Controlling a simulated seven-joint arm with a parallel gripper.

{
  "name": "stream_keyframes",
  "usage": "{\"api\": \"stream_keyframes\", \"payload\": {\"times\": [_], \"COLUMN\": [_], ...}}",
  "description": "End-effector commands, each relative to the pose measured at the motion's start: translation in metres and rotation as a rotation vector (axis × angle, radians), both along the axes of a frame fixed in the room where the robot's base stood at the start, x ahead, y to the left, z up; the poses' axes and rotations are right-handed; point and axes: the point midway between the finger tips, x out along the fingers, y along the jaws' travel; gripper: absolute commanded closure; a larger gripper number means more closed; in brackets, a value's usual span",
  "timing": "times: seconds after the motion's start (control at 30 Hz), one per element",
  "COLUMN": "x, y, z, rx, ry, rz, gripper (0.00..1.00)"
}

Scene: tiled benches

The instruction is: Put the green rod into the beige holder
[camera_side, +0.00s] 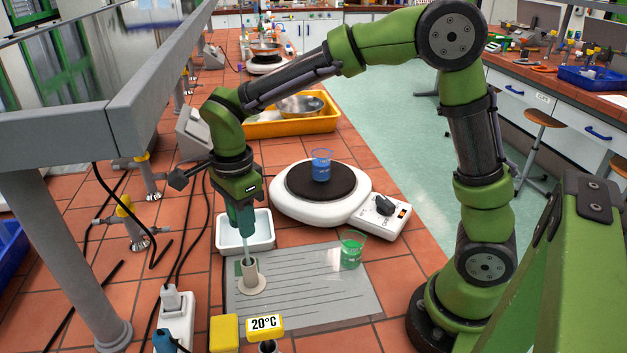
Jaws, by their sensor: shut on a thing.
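The beige holder (250,284) stands upright on the grey lined mat (320,295), a short tube on a round base. My gripper (244,228) points down just above it and is shut on the green rod (246,250). Only a thin, pale length of the rod shows below the fingers, and it looks upright. Its lower end meets the top of the holder in the picture. I cannot tell whether it is inside the opening or just in front of or behind it.
A white tray (262,240) lies right behind my gripper. A beaker of green liquid (351,252) stands right of the holder. A hotplate (285,205) carries a blue beaker (321,168). A 20°C display (265,324) and power strip (176,325) are in front.

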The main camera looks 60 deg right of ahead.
Motion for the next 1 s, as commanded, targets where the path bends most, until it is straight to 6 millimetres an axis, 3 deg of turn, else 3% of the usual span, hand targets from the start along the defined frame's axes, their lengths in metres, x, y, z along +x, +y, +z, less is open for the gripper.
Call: {"api": "stream_keyframes", "payload": {"times": [0.37,1.0], "x": [0.000,0.000], "y": [0.000,0.000], "z": [-0.001,-0.026], "rx": [0.000,-0.001], "ry": [0.000,0.001], "rz": [0.000,0.000], "gripper": [1.00,1.00]}}
